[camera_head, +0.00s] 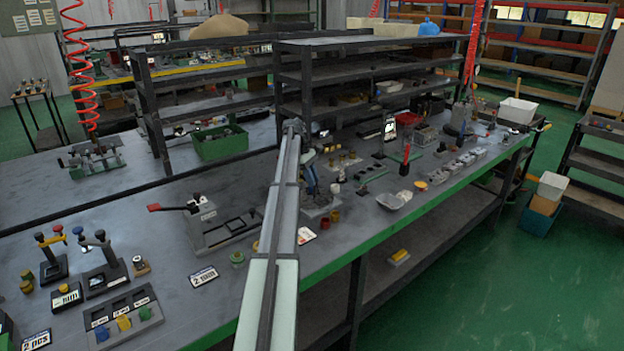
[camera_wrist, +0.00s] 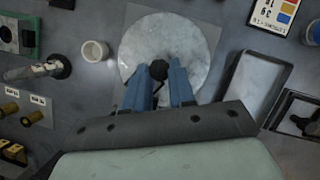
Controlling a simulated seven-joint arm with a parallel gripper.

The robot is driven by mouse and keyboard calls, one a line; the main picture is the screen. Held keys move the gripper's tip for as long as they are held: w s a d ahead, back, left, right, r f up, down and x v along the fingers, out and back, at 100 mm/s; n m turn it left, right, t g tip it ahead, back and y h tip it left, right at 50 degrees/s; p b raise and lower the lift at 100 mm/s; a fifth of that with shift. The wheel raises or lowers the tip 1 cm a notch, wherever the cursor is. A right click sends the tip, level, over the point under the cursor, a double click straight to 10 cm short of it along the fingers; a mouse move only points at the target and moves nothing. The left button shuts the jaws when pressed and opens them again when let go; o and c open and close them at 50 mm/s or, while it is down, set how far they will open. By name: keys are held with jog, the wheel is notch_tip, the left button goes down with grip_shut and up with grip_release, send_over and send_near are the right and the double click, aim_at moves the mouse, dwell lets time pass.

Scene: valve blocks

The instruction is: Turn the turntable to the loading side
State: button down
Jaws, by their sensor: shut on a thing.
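The turntable (camera_wrist: 193,42) is a pale, mottled round disc on a light square plate in the wrist view. A small dark knob (camera_wrist: 158,69) stands near its middle. My gripper (camera_wrist: 159,75) reaches over the disc from below in that view, and its two blue fingers are shut on the knob, one on each side. The fingers and palm hide the near part of the disc. In the head view my arm crosses the bench and my blue gripper (camera_head: 309,178) points down at the bench top; the turntable cannot be made out clearly there.
In the wrist view a white cup (camera_wrist: 95,51) stands close left of the disc, and a grey tray (camera_wrist: 255,86) lies to its right. A lettered card (camera_wrist: 275,14) is at the upper right. In the head view a red-handled fixture (camera_head: 212,222) stands left of my arm.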

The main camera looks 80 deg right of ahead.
jog(key=shift+s+d+m+t+y, duration=0.1)
jog(key=shift+m+t+y, duration=0.15)
jog(key=shift+m, duration=0.65)
jog(key=shift+d+m+t+y, duration=0.15)
jog(key=shift+m+y, duration=0.2)
jog(key=shift+m, duration=1.15)
jog(key=c, duration=0.9)
grip_release()
jog(key=shift+a, duration=0.1)
jog(key=shift+c, duration=0.2)
